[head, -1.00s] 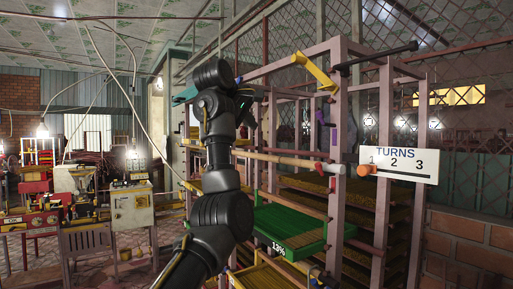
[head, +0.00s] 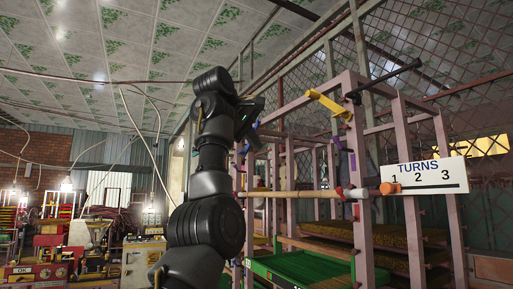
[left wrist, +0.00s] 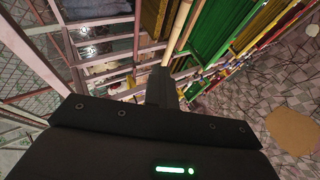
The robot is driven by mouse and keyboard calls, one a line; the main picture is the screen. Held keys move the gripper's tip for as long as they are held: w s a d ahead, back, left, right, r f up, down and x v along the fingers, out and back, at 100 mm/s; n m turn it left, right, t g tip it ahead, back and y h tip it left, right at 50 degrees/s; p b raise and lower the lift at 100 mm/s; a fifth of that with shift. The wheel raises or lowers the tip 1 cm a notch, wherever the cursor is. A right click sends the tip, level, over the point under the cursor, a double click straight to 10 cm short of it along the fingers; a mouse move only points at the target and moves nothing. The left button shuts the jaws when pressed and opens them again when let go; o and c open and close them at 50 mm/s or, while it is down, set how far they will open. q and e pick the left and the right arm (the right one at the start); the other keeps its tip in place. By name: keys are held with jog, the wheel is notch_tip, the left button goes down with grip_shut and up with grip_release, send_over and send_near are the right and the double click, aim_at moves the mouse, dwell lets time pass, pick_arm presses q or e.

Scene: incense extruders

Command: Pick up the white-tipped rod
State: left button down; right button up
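A pale wooden rod (head: 290,194) lies level across the pink rack in the head view. Its right end shows a red collar and a whitish tip (head: 357,193) beside the orange knob. My left gripper (head: 252,132) is raised above and left of this rod, apart from it. In the left wrist view, dark finger parts (left wrist: 163,86) stick out beyond the black gripper body, with no held object visible. Their gap is unclear. A tan rod (left wrist: 181,28) runs past them; I cannot tell whether it is the same rod. My right gripper is out of view.
The pink rack (head: 361,150) carries a yellow lever (head: 328,103), a black bar (head: 388,80) and a green tray (head: 300,267). A TURNS counter sign (head: 425,176) with an orange knob (head: 388,188) stands at right. Machines (head: 60,255) stand at far left.

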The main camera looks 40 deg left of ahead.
pick_arm(q)
jog(key=c, duration=2.2)
grip_release()
jog(key=shift+c, duration=2.2)
grip_release()
jog(key=shift+s, duration=0.1)
jog(key=b+v, duration=0.1)
jog(key=v, duration=0.9)
jog(key=shift+b, duration=0.4)
jog(key=shift+s+r, duration=0.2)
jog(key=shift+s, duration=0.1)
jog(key=shift+c, duration=0.4)
